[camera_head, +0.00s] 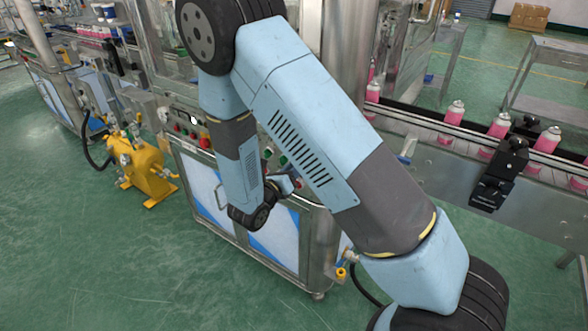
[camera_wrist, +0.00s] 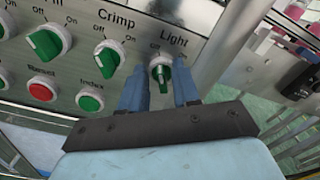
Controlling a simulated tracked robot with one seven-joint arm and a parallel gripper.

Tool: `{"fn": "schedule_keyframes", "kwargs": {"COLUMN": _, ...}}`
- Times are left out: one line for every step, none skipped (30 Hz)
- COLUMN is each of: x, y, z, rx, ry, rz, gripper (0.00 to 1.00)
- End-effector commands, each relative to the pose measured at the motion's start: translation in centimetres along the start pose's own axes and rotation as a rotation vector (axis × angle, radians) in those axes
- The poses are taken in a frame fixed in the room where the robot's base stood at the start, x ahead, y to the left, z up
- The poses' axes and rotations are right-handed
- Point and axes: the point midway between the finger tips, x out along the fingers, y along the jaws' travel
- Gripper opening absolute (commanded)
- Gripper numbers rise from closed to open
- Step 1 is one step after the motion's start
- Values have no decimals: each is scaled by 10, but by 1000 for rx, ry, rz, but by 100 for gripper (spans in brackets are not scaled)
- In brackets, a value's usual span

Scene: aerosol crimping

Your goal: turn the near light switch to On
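The light switch (camera_wrist: 161,72) is a small green knob on a pale round base, under the word Light in the wrist view. Off is printed at its upper left and On at its upper right. Its handle looks close to upright in the picture; I cannot tell its exact setting. My gripper (camera_wrist: 161,78) is open, with one blue finger on each side of the knob. The fingers stand close to the knob; contact is not clear. In the head view my arm hides most of the gripper and I cannot make out this switch.
A green Crimp knob (camera_wrist: 109,58), another green knob (camera_wrist: 47,42), a green Index button (camera_wrist: 90,100) and a red Reset button (camera_wrist: 42,90) lie left of the switch. A metal post (camera_wrist: 229,45) stands to its right. A yellow device (camera_head: 140,163) stands on the floor.

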Motion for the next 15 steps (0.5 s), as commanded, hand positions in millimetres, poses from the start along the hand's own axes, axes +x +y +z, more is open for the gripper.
{"fn": "schedule_keyframes", "kwargs": {"x": 0, "y": 0, "z": 0, "rx": 0, "ry": 0, "rz": 0, "gripper": 26}}
{"fn": "schedule_keyframes", "kwargs": {"x": 0, "y": 0, "z": 0, "rx": 0, "ry": 0, "rz": 0, "gripper": 23}}
{"fn": "schedule_keyframes", "kwargs": {"x": 0, "y": 0, "z": 0, "rx": 0, "ry": 0, "rz": 0, "gripper": 19}}
{"fn": "schedule_keyframes", "kwargs": {"x": 0, "y": 0, "z": 0, "rx": 0, "ry": 0, "rz": 0, "gripper": 16}}
{"fn": "schedule_keyframes", "kwargs": {"x": 0, "y": 0, "z": 0, "rx": 0, "ry": 0, "rz": 0, "gripper": 13}}
{"fn": "schedule_keyframes", "kwargs": {"x": 0, "y": 0, "z": 0, "rx": 0, "ry": 0, "rz": 0, "gripper": 9}}
{"fn": "schedule_keyframes", "kwargs": {"x": 0, "y": 0, "z": 0, "rx": 0, "ry": 0, "rz": 0, "gripper": 6}}
{"fn": "schedule_keyframes", "kwargs": {"x": 0, "y": 0, "z": 0, "rx": 0, "ry": 0, "rz": 0, "gripper": 4}}
{"fn": "schedule_keyframes", "kwargs": {"x": 0, "y": 0, "z": 0, "rx": 0, "ry": 0, "rz": 0, "gripper": 0}}
{"fn": "schedule_keyframes", "kwargs": {"x": 0, "y": 0, "z": 0, "rx": 0, "ry": 0, "rz": 1, "gripper": 0}}
{"fn": "schedule_keyframes", "kwargs": {"x": 0, "y": 0, "z": 0, "rx": 0, "ry": 0, "rz": 1, "gripper": 0}}
{"fn": "schedule_keyframes", "kwargs": {"x": 0, "y": 0, "z": 0, "rx": 0, "ry": 0, "rz": 1, "gripper": 0}}
{"fn": "schedule_keyframes", "kwargs": {"x": 0, "y": 0, "z": 0, "rx": 0, "ry": 0, "rz": 1, "gripper": 0}}
{"fn": "schedule_keyframes", "kwargs": {"x": -1, "y": 0, "z": 0, "rx": 0, "ry": 0, "rz": 1, "gripper": 0}}
{"fn": "schedule_keyframes", "kwargs": {"x": -1, "y": 1, "z": 0, "rx": 0, "ry": 0, "rz": 1, "gripper": 0}}
